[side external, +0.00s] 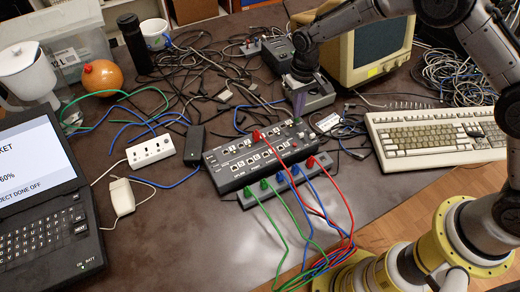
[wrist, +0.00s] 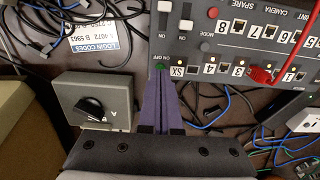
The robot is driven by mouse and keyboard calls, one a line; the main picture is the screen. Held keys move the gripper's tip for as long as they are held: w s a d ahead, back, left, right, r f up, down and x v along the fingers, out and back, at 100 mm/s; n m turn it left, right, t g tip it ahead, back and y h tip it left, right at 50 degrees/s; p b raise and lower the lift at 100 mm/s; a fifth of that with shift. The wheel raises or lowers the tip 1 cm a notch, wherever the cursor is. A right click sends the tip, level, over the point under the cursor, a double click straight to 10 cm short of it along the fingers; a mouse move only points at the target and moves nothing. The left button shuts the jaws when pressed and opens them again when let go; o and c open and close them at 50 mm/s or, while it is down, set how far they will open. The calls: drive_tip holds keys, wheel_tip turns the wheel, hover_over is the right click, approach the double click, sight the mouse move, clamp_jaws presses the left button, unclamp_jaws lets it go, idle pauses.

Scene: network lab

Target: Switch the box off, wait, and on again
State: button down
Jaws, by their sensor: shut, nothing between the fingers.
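The box (side external: 258,158) is a dark grey unit with rows of numbered ports on the table, and its panel (wrist: 188,52) fills the upper right of the wrist view. Near its corner an ON OFF label (wrist: 164,58) sits by a small green spot (wrist: 160,66); I cannot tell whether that is a lamp or the switch. Two white slide switches (wrist: 163,20) are above it. My gripper (side external: 298,112) has purple fingers, shut and empty, pointing down at the box's right end. In the wrist view its tips (wrist: 162,78) are beside the green spot; contact is unclear.
A red plug (wrist: 260,76) sits in a port. Red, green and blue cables run from a grey strip (side external: 262,188) before the box. A grey knob unit (wrist: 92,101) stands beside my fingers. A laptop (side external: 42,175) reading "60%", a keyboard (side external: 435,135) and tangled cables surround the box.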

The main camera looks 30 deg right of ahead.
drive_tip(key=shift+r, duration=1.95)
drive_tip(key=s+d+r+m+t, duration=0.1)
drive_tip(key=s+d+r+t, duration=0.2)
drive_tip(key=r, duration=0.8)
drive_tip(key=s+d+r+t, duration=0.1)
drive_tip(key=s+d+r, duration=0.3)
drive_tip(key=r, duration=0.8)
drive_tip(key=s+d+r+t, duration=0.1)
drive_tip(key=s+d+r, duration=0.1)
drive_tip(key=s, duration=0.4)
drive_tip(key=s+d+r+t, duration=0.1)
drive_tip(key=s+d+r, duration=0.15)
drive_tip(key=s, duration=0.45)
drive_tip(key=s+d+f+n, duration=0.1)
drive_tip(key=s+f, duration=0.5)
drive_tip(key=s, duration=0.6)
drive_tip(key=shift+s+f, duration=0.25)
drive_tip(key=shift+f, duration=0.05)
